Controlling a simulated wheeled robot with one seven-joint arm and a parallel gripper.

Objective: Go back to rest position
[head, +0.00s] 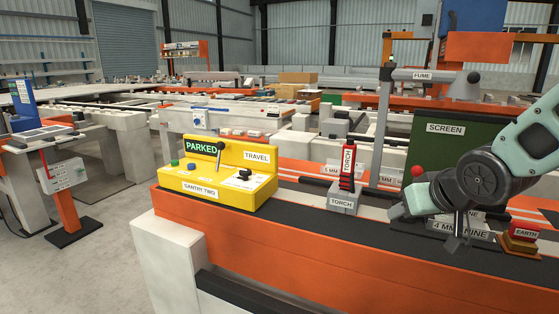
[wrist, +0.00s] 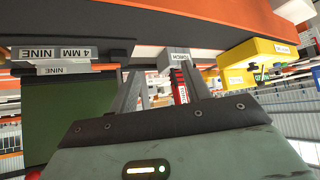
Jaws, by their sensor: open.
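My gripper (head: 456,234) is at the right of the head view, above the dark top of the orange bench (head: 330,235). It points down in front of the "4 MM NINE" block (head: 462,228). In the wrist view, where the scene appears upside down, my gripper (wrist: 160,88) has its two grey fingers spread apart with nothing between them. The red torch (head: 347,165) stands upright in its grey holder (head: 343,200), to the left of my gripper and apart from it in the head view.
A yellow "GANTRY TWO" console (head: 217,174) showing "PARKED" sits at the bench's left. The red "EARTH" block (head: 524,236) is right of my gripper. The green screen (head: 440,150) and grey fume arm post (head: 383,130) stand behind. Bench top between console and torch holder is clear.

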